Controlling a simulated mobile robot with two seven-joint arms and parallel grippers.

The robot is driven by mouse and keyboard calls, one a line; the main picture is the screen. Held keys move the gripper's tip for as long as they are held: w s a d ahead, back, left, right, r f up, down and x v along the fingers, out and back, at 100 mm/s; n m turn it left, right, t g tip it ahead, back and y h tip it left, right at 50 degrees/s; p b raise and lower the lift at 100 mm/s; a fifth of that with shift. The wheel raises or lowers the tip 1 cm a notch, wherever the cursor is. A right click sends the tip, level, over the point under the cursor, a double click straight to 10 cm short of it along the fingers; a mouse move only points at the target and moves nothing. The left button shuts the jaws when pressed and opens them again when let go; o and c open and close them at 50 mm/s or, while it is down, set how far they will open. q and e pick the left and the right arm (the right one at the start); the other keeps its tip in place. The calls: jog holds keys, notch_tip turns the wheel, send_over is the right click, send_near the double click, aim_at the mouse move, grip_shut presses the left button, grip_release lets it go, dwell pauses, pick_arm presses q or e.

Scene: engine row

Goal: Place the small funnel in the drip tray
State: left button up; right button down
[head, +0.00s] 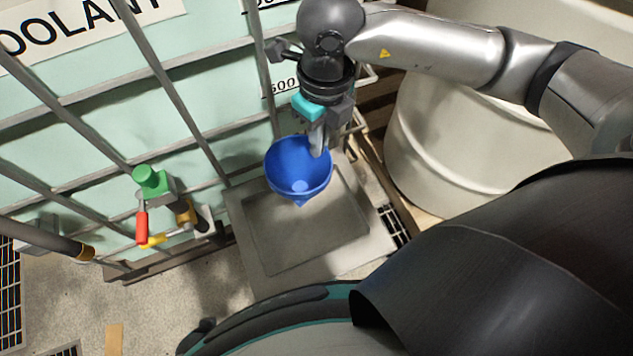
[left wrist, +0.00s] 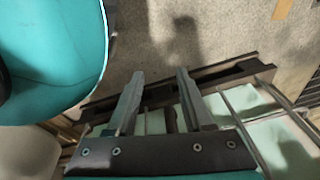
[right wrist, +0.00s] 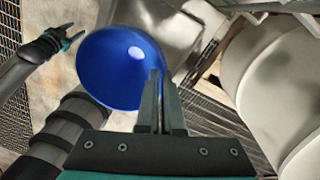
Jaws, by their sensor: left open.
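The small blue funnel (head: 298,168) is in the head view, above the grey drip tray (head: 316,266), its wide mouth facing up. It also shows in the right wrist view (right wrist: 108,72). My right gripper (head: 318,146) is shut on the funnel's rim; the fingers (right wrist: 160,92) pinch its near edge. The tray shows partly behind the funnel in the right wrist view (right wrist: 188,22). My left gripper (left wrist: 157,85) is open and empty over the floor and a pallet edge in the left wrist view. The funnel's spout tip points down towards the tray; the gap is hard to judge.
A caged coolant tank (head: 90,120) with a green and red valve (head: 150,190) stands left of the tray. A large cream drum (head: 450,150) stands to the right. A floor grate (head: 394,226) lies right of the tray. The tray's basin looks empty.

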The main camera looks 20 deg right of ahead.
pick_arm(q)
jog(key=w+d+r+b, duration=0.4)
jog(key=w+d+r, duration=0.1)
jog(key=w+r, duration=0.1)
jog(key=shift+r+h, duration=0.2)
jog(key=shift+h, duration=0.1)
pick_arm(e)
notch_tip(320, 180, down, 14)
pick_arm(q)
jog(key=shift+w+d+r+b, duration=0.1)
jog(key=shift+w+r+b, duration=0.05)
jog(key=shift+b, duration=0.15)
pick_arm(e)
jog(key=shift+f, duration=0.15)
jog(key=c, duration=1.1)
grip_release()
jog(key=shift+o, duration=0.2)
jog(key=shift+r, duration=0.2)
pick_arm(q)
jog(key=s+a+f+p, duration=0.4)
jog(key=s+f, duration=0.1)
jog(key=f, duration=0.1)
jog(key=shift+s+a+f+p, duration=0.25)
jog(key=shift+s+a+p, duration=0.05)
jog(key=shift+s, duration=0.1)
pick_arm(e)
notch_tip(320, 180, up, 12)
jog(key=shift+w+d, duration=0.2)
jog(key=shift+d, duration=0.15)
